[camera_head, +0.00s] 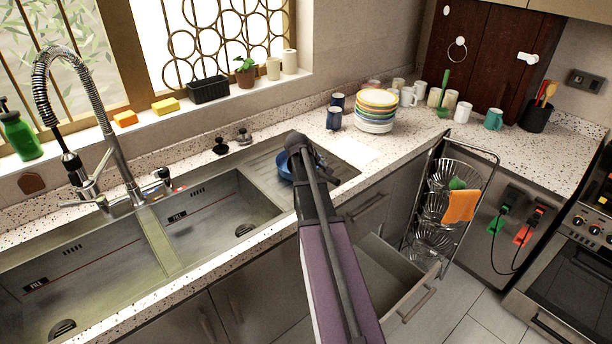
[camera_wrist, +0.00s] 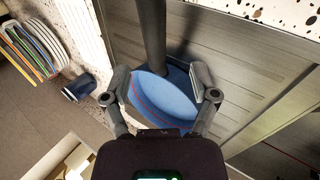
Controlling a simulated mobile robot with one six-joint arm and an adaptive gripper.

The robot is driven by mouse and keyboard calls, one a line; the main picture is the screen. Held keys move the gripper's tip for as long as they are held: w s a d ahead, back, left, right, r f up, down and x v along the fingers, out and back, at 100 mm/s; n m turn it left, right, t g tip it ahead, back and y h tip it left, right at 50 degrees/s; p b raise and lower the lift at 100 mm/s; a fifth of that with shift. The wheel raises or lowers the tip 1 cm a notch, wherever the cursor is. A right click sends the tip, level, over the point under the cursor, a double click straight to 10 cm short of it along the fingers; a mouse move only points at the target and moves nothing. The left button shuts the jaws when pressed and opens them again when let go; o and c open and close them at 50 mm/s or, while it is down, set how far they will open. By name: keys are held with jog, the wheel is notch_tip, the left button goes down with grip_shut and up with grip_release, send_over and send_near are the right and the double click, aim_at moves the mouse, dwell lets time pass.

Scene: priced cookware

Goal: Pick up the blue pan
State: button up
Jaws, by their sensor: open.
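The blue pan (camera_head: 284,165) sits on the ribbed steel drainboard at the right end of the sink, partly hidden behind my arm in the head view. In the wrist view the blue pan (camera_wrist: 160,98) fills the space between my fingers, and a dark bar, seemingly its handle, runs up from it. My gripper (camera_wrist: 161,78) is open, with one finger at each side of the pan. I cannot tell whether the fingers touch it. In the head view my arm hides most of the gripper.
Two sink basins (camera_head: 205,222) and a tall spring faucet (camera_head: 110,160) lie to the left. Stacked plates (camera_head: 375,112) and dark mugs (camera_head: 334,119) stand on the counter to the right. An open drawer (camera_head: 405,300) and a wire rack (camera_head: 440,205) are below.

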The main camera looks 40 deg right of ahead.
aim_at(323, 174)
jog(key=shift+d+f, duration=0.3)
jog(key=shift+f, duration=0.2)
jog(key=shift+w+b, duration=0.1)
jog(key=shift+b, duration=0.2)
jog(key=b+x, duration=0.1)
jog(key=x, duration=0.1)
jog(key=b+x, duration=0.1)
jog(key=shift+w+d+f+b, duration=0.1)
jog(key=shift+w+d+b, duration=0.2)
jog(key=shift+b+x, duration=0.65)
jog(key=shift+x, duration=0.15)
grip_shut()
